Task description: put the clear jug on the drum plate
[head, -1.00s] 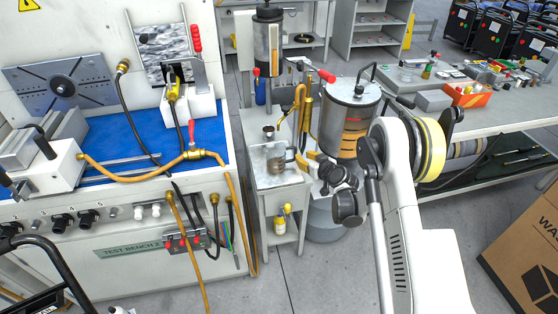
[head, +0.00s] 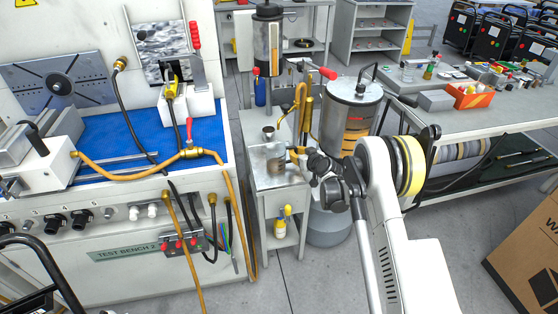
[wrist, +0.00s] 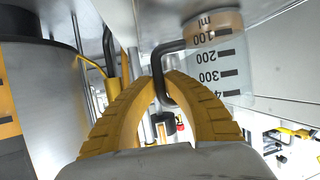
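The clear jug (head: 275,160) stands on the small metal side table (head: 258,183) in the head view. In the wrist view the jug (wrist: 222,62) fills the upper right, with its measuring marks and black handle (wrist: 166,47) showing. My gripper (head: 300,158) is at the jug's right side, at table height. In the wrist view the yellow fingers (wrist: 162,84) arch together, with the handle between their tips, and look shut on it. A large metal drum (head: 357,122) with a flat lid (head: 355,91) stands just right. I cannot tell which surface is the drum plate.
A small metal cup (head: 268,132) stands behind the jug. Yellow hoses (head: 300,98) rise close behind my gripper. A test bench (head: 120,215) is at the left and a long workbench (head: 470,125) at the right. A cardboard box (head: 530,245) stands at lower right.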

